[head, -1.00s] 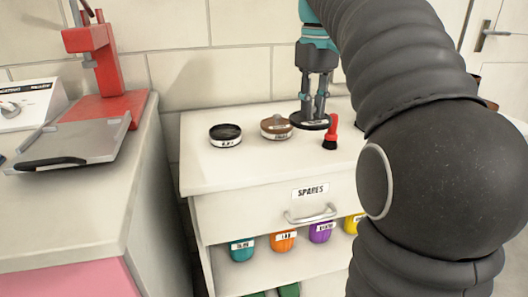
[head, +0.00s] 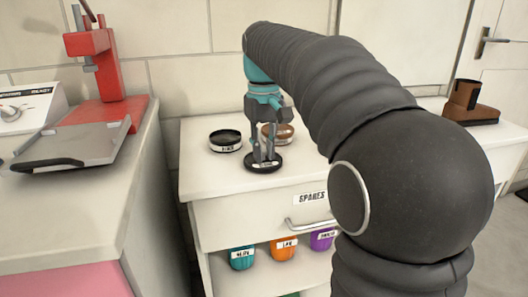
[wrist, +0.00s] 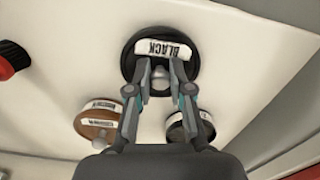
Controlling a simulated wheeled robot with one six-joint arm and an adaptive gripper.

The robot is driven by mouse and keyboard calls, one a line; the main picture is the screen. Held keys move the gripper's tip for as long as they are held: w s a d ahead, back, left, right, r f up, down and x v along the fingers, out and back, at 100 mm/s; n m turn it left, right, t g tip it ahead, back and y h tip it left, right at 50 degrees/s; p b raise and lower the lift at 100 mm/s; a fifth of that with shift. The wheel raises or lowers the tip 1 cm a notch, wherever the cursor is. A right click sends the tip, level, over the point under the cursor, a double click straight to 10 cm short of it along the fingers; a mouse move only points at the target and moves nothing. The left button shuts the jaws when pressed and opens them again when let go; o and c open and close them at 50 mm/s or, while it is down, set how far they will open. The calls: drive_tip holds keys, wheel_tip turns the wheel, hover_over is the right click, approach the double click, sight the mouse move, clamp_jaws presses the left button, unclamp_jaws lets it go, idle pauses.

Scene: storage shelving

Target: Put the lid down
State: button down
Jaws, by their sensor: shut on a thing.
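A round black lid (head: 263,167) with a white label reading BLACK is under my gripper (head: 265,158). My gripper is shut on the lid's grey knob, which shows in the wrist view. The lid (wrist: 160,50) is level, at or just above the white cabinet top; I cannot tell whether it touches. An open black tin (head: 225,141) with a white label stands to its left and farther back. It also shows in the wrist view (wrist: 191,126). A brown-topped tin (head: 284,132) stands behind, partly hidden by my gripper.
The white cabinet (head: 225,185) has a SPARES drawer and coloured cups (head: 284,249) below. A red-handled brush (wrist: 10,58) shows at the wrist view's left edge. A red press (head: 100,65) stands on the left counter. A brown boot (head: 470,103) is at the right.

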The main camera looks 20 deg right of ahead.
sight(264, 150)
drive_tip(key=shift+f, duration=0.25)
drive_tip(key=c, duration=1.1)
unclamp_jaws()
drive_tip(key=shift+o, duration=0.2)
drive_tip(key=shift+r, duration=0.1)
wheel_tip(264, 150, up, 12)
drive_tip(key=p, duration=0.2)
drive_tip(key=shift+r, duration=0.1)
drive_tip(key=s+f+m+t, duration=0.2)
drive_tip(key=s+f+t, duration=0.3)
drive_tip(key=s+f, duration=1.7)
drive_tip(key=shift+s+f+t, duration=0.3)
drive_tip(key=shift+f+t, duration=0.1)
drive_tip(key=shift+f, duration=0.55)
